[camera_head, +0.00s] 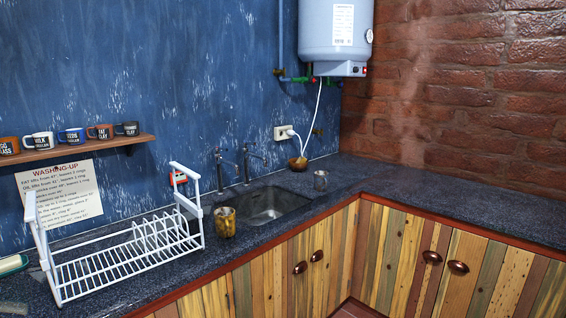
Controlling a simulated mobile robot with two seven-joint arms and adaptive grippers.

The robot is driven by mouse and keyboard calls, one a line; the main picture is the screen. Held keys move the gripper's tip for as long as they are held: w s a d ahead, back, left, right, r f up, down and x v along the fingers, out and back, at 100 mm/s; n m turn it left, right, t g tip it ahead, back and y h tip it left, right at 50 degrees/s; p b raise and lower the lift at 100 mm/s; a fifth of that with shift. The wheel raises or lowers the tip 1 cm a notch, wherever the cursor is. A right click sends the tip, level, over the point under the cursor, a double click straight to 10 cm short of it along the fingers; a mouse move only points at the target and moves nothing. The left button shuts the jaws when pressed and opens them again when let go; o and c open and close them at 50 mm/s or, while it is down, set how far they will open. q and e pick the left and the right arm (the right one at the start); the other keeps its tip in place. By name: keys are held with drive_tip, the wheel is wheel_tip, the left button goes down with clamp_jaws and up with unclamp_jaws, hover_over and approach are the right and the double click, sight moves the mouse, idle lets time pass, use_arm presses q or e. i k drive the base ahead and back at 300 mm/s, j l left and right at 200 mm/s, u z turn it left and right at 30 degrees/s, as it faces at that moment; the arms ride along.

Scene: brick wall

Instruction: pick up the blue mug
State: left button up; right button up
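The blue mug (72,138) stands upright on a wooden wall shelf (85,149) at the left of the head view. It has a dark label on its front. A white mug (38,141) stands to its left and a brown-orange mug (101,132) to its right. Neither of my grippers is in view, and nothing holds the blue mug.
Below the shelf, a white wire dish rack (125,262) stands on the dark counter (345,177), left of the sink (262,205). The counter's right arm is clear.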

sight(321, 178)
drive_tip(key=i+l+u, duration=0.2)
drive_tip(key=u, duration=0.15)
drive_tip(key=i+l+u, duration=0.2)
drive_tip(key=u, duration=0.2)
drive_tip(key=i+l+u, duration=0.1)
drive_tip(key=l+u, duration=0.25)
drive_tip(key=l, duration=0.05)
